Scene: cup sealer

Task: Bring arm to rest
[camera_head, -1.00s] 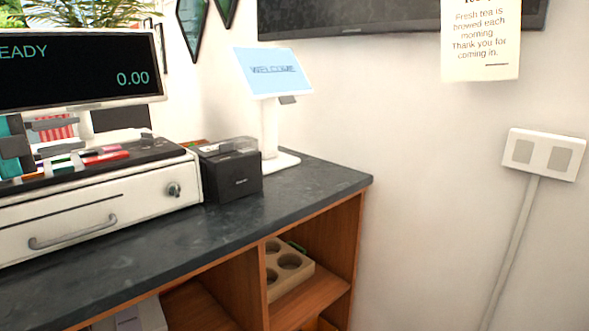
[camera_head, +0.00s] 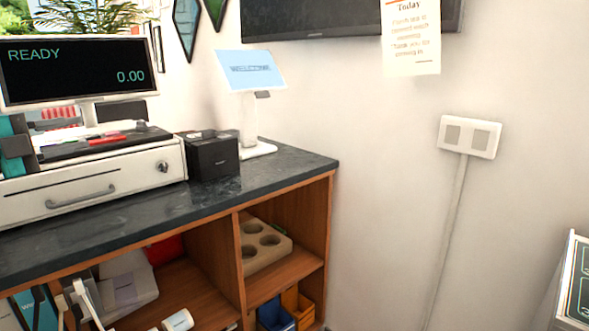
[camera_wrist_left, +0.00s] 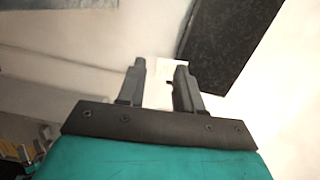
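My left gripper (camera_head: 22,147) shows at the far left edge of the head view, as a teal body with dark grey parts in front of the cash register. Part of it is cut off by the frame edge. In the left wrist view its two dark fingers (camera_wrist_left: 160,75) stand apart with nothing held between them. Beyond them are a pale surface and a dark slab (camera_wrist_left: 230,40) that I cannot identify for sure. My right gripper is in neither view.
A dark counter (camera_head: 285,168) carries a register (camera_head: 100,188), a black box (camera_head: 212,157) and a welcome screen (camera_head: 250,70). Shelves below hold a cup tray (camera_head: 265,245), blue and yellow bins (camera_head: 275,315) and other items.

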